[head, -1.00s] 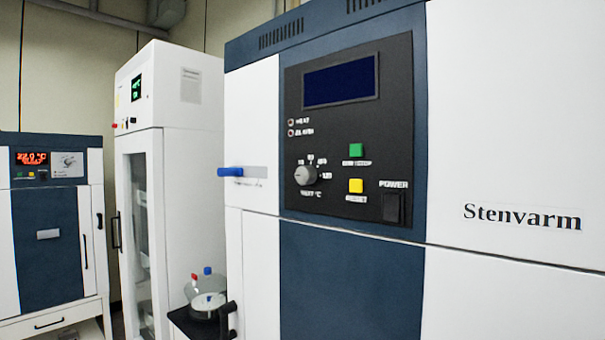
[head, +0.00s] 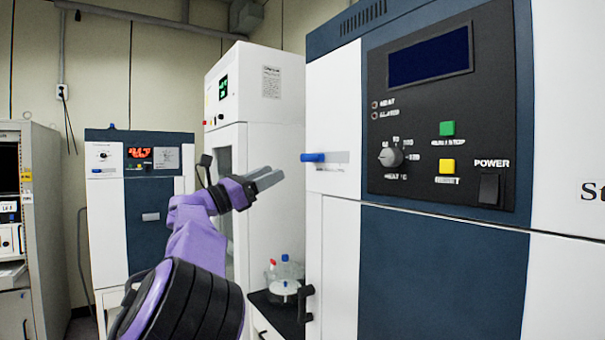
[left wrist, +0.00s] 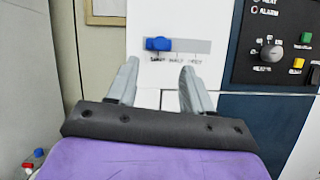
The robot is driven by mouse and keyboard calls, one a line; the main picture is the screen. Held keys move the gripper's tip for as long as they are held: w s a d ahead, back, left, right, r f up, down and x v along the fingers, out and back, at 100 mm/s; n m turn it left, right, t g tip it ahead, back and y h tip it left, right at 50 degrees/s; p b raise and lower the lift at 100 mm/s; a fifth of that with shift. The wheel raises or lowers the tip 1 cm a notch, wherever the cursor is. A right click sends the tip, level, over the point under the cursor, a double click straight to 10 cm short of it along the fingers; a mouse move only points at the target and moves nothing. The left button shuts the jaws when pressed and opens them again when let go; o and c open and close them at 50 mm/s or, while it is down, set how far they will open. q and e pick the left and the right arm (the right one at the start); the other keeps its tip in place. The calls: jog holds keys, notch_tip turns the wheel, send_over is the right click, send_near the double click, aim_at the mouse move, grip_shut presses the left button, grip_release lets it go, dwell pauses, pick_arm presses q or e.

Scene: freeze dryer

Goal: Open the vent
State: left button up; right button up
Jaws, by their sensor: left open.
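The vent's blue slider knob (head: 313,157) is on the front of the white and dark blue cabinet, at the left end of a grey slot plate (head: 338,156). In the left wrist view the knob (left wrist: 159,44) sits over the label that seems to read SHUT, with HALF and OPEN printed to its right along the plate (left wrist: 195,46). My left gripper (head: 274,177) is open and empty, to the left of the knob in the head view. In the left wrist view its fingers (left wrist: 160,68) point at the knob, apart from it. My right gripper is out of view.
A control panel (head: 430,190) with a dial (head: 391,157) and buttons is right of the slot. Below are a black door handle (head: 305,303) and a dark shelf (head: 270,303) with bottles (head: 284,270). A tall white cabinet (head: 272,90) stands behind my gripper.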

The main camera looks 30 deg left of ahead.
aim_at(302, 159)
pick_arm(q)
jog(key=shift+m, duration=0.3)
jog(key=p+x, duration=0.2)
jog(key=x, duration=0.1)
jog(key=p+x, duration=0.5)
jog(key=x, duration=0.2)
jog(key=shift+s+r, duration=0.15)
jog(key=shift+r, duration=0.1)
jog(key=shift+w+d+p, duration=0.15)
jog(key=shift+w+p, duration=0.25)
jog(key=shift+w, duration=0.05)
jog(key=shift+w+f, duration=0.1)
jog(key=shift+f, duration=0.05)
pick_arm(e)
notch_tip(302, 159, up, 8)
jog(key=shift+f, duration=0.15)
